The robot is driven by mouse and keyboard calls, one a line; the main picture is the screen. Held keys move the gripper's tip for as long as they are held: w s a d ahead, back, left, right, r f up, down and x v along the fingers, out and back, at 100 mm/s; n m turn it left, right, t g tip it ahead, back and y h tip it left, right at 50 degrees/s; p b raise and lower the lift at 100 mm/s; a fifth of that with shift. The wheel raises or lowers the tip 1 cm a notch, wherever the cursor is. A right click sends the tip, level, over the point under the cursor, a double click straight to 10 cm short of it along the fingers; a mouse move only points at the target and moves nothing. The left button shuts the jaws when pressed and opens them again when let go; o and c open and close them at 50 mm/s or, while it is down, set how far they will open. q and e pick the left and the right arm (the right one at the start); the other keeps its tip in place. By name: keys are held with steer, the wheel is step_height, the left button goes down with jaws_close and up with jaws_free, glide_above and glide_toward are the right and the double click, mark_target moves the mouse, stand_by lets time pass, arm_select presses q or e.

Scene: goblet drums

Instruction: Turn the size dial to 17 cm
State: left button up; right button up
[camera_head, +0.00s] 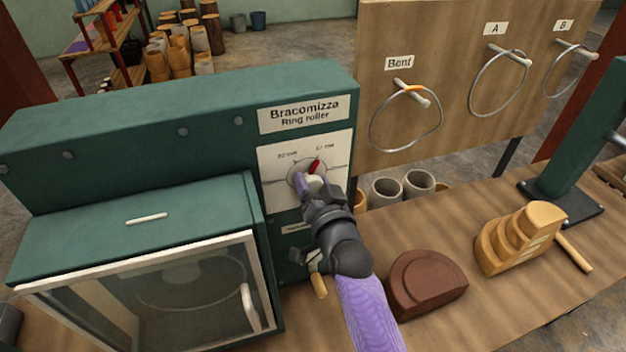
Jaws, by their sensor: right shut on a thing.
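The size dial (314,167) is on a white panel (337,160) on the front of the green ring roller (180,130). Its red pointer tips up and slightly right, toward the upper-right label, which is small and looks like 17 cm. Another label, blurred, stands at the upper left of the dial. My right gripper (309,182) is at the dial, shut on it, and its fingers hide the dial's lower part. The purple-sleeved right arm comes up from the bottom. My left gripper is out of view.
A clear-fronted guard (150,275) stands left of the dial. A small wooden-handled crank (319,284) hangs below my gripper. A brown block (425,284) and a stepped wooden block (520,238) lie on the bench. A board (450,60) with hung rings stands behind.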

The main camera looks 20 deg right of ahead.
stand_by(0.6)
steer(key=o, duration=1.3)
steer(key=s, duration=1)
steer(key=shift+d, duration=0.2)
steer(key=shift+w, duration=0.1)
